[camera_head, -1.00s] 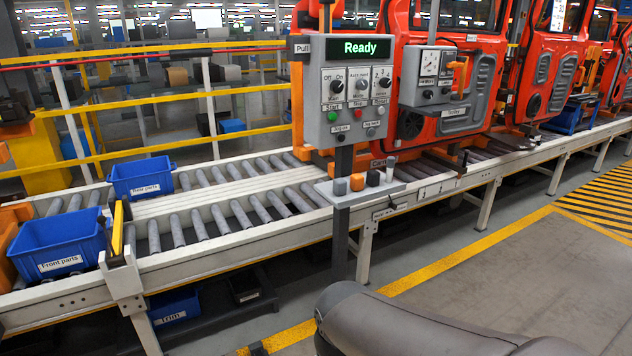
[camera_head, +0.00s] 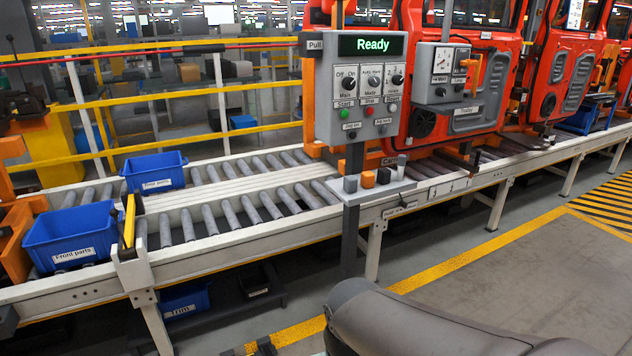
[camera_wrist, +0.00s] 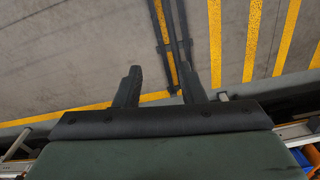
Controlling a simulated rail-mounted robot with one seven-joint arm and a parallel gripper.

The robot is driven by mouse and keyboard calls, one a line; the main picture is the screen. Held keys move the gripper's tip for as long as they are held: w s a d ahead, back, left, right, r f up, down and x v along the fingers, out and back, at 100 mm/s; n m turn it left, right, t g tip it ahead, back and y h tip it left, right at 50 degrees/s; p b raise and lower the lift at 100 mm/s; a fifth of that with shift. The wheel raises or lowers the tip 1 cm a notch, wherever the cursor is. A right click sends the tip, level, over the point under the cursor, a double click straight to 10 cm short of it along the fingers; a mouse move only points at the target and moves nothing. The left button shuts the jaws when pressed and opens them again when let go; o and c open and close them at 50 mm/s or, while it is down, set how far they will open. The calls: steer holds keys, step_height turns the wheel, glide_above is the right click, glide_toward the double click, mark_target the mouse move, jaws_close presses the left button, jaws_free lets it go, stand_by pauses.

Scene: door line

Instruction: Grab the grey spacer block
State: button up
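A small dark grey block (camera_head: 350,184) stands at the left end of a narrow ledge (camera_head: 385,192) below the control box in the head view. An orange block (camera_head: 368,179), a black block (camera_head: 383,176) and a taller grey piece (camera_head: 401,166) stand to its right. Which grey piece is the spacer block is not labelled. My gripper (camera_wrist: 158,68) shows in the wrist view with its two fingers apart and only floor between them. It is empty, and no block shows in that view. The head view does not show the gripper.
The control box (camera_head: 358,92) reading "Ready" stands on a post directly above the ledge. A roller conveyor (camera_head: 240,208) runs behind, with a front parts bin (camera_head: 70,237) and another blue bin (camera_head: 153,173). Red doors (camera_head: 475,75) hang behind. The floor (camera_head: 490,290) in front is clear.

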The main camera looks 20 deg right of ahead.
stand_by(0.4)
steer(key=o, duration=0.7)
steer(key=shift+c, duration=0.2)
